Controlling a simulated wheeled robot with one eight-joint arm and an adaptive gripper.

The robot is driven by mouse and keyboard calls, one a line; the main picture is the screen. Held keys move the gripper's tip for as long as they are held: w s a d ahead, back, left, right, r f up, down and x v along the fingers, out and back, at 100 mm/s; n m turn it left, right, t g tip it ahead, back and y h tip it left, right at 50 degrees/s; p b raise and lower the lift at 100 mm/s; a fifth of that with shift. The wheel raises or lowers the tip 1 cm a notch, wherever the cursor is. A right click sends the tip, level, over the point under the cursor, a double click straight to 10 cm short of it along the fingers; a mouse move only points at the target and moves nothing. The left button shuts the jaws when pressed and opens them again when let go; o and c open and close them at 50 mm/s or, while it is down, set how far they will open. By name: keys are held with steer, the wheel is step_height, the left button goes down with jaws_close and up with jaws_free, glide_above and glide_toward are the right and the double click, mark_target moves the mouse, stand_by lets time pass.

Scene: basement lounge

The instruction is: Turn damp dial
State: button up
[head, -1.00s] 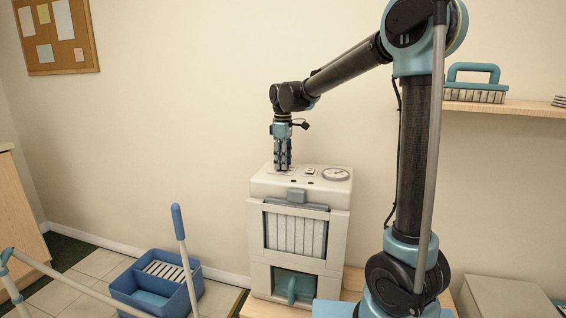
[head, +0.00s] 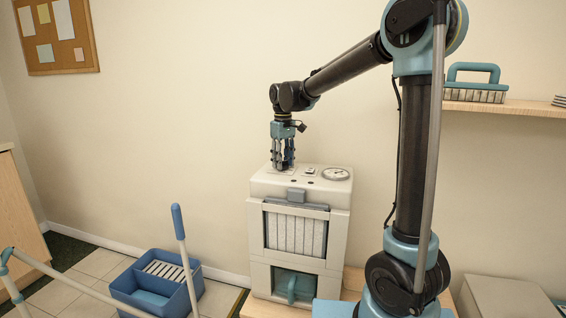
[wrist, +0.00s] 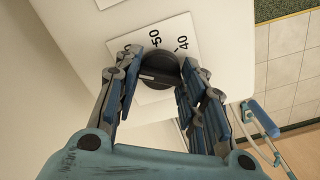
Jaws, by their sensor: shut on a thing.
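The damp dial (wrist: 160,68) is a dark round knob on a white number plate (wrist: 180,30) on top of the white dehumidifier (head: 299,190). In the wrist view the plate shows 50 above the dial and 40 to its right; a number at the left is mostly hidden. My gripper (head: 283,165) points down at the top's left part, and in the wrist view its fingers sit on both sides of the dial, shut on it. In the head view the fingers hide the dial. I cannot tell which number the dial points to.
A round gauge (head: 336,174) and small buttons sit to the right on the dehumidifier's top. A blue mop bucket (head: 150,297) with a handle stands on the floor to the left. A wall shelf (head: 520,107) holds a blue-handled brush (head: 475,84). The wall is close behind.

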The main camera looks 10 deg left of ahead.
steer(key=shift+w+m, duration=0.15)
steer(key=shift+m, duration=1.45)
steer(key=o, duration=1.1)
steer(key=shift+r, duration=0.1)
step_height(320, 180, up, 12)
steer(key=shift+f, duration=0.15)
steer(key=shift+d, duration=0.1)
